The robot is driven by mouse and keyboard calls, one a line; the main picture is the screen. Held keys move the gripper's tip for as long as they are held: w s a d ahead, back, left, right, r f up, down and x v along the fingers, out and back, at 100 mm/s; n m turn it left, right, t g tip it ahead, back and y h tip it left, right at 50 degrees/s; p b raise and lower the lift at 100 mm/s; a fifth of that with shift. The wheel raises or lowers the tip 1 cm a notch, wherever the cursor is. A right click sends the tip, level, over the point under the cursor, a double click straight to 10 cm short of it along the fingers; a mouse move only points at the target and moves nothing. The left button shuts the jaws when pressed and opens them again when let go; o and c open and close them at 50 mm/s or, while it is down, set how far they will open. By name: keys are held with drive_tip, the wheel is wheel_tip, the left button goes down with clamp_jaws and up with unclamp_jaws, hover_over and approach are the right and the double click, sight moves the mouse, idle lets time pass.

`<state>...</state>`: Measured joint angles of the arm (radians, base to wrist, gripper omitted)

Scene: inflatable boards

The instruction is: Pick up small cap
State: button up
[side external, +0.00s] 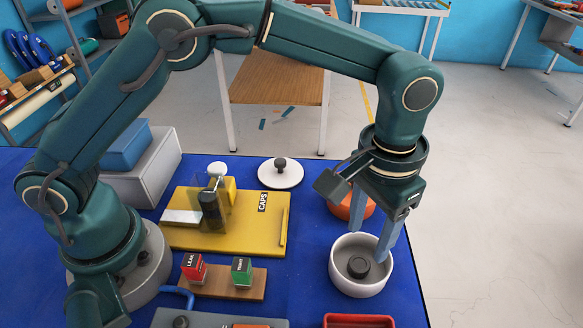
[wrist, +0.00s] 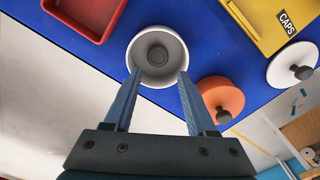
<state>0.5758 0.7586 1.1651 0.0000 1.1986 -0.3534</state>
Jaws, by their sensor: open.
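A small dark round cap (side external: 358,266) lies on the floor of a round white bowl (side external: 338,279). In the wrist view the cap (wrist: 157,55) shows near the centre of the bowl (wrist: 139,55), ahead of the fingertips. My gripper (side external: 367,247) points down over the bowl, its two blue-grey fingers apart and nothing between them. In the wrist view the gripper (wrist: 160,72) has its fingertips over the near part of the bowl, one at each side. Whether the fingertips are below the rim cannot be told.
An orange disc (wrist: 213,88) with a dark knob lies close beside the bowl. A white disc (side external: 292,178) with a knob, a yellow board (side external: 240,238) marked CAPS and a red tray (wrist: 66,15) are nearby. The blue table's right edge is close to the bowl.

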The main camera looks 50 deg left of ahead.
sight(360, 264)
drive_tip(key=shift+s+d+f, duration=0.1)
drive_tip(key=shift+s+f, duration=0.1)
drive_tip(key=shift+f, duration=0.3)
drive_tip(key=shift+s+d+f, duration=0.1)
drive_tip(key=shift+s+f, duration=0.05)
drive_tip(key=shift+f, duration=2.3)
clamp_jaws()
